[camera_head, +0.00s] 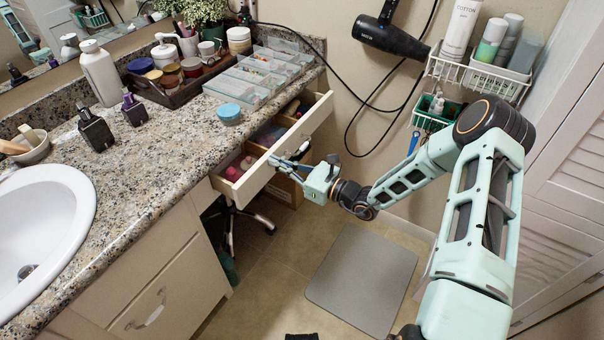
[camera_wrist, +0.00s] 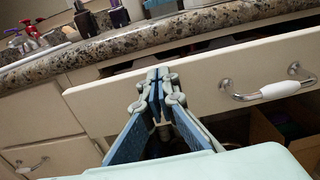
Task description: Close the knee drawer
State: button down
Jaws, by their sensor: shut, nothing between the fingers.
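The knee drawer (camera_head: 309,122) stands pulled out from under the granite counter, with several small items showing inside. Its cream front (camera_wrist: 225,68) crosses the wrist view, with a chrome and white handle (camera_wrist: 268,91) to the right of my fingers. My gripper (camera_head: 275,161) is at the outer side of the drawer front, around the middle of its length. In the wrist view my gripper (camera_wrist: 160,76) is shut and empty, its fingertips overlapping the drawer front to the left of the handle. I cannot tell whether they touch it.
The granite counter (camera_head: 165,150) holds bottles, a tray of jars and clear organizers. A sink (camera_head: 45,215) is at left. A cardboard box (camera_head: 284,190) sits under the drawer. A hair dryer (camera_head: 390,38) hangs on the wall with looping cords. A grey mat (camera_head: 362,275) lies on clear floor.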

aim_at(250, 149)
jog(key=x, duration=0.8)
jog(key=shift+a+f+b, duration=0.1)
jog(key=shift+b, duration=0.3)
jog(key=shift+w+a, duration=0.3)
jog(key=shift+a, duration=0.2)
jog(key=shift+w+a, duration=0.1)
jog(key=shift+r, duration=0.25)
